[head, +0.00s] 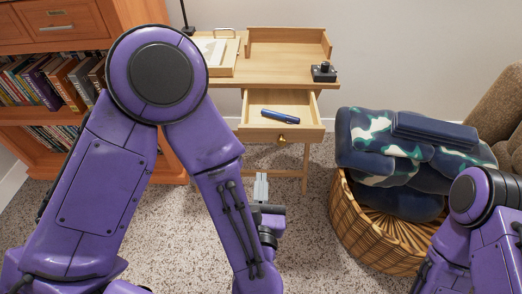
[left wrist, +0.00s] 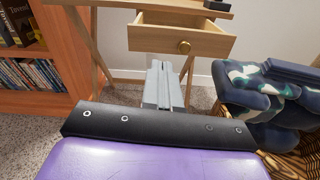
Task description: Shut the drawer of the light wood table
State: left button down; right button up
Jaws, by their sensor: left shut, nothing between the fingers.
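The light wood table (head: 288,74) stands against the wall in the head view. Its drawer (head: 300,132) is pulled out toward me, with a brass knob (head: 282,139) on the front and a blue pen-like object (head: 281,116) inside.
An orange-brown bookshelf (head: 65,53) stands at the left. A black joystick-like device (head: 323,71) sits on the tabletop. Speckled carpet (head: 305,245) before the table is clear.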

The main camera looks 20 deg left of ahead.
aim_at(261, 129)
pick_arm(q)
jog(key=shift+n, duration=0.7)
jog(key=x, duration=1.3)
jog(key=shift+w+a+r, duration=0.25)
jog(key=shift+r, duration=0.1)
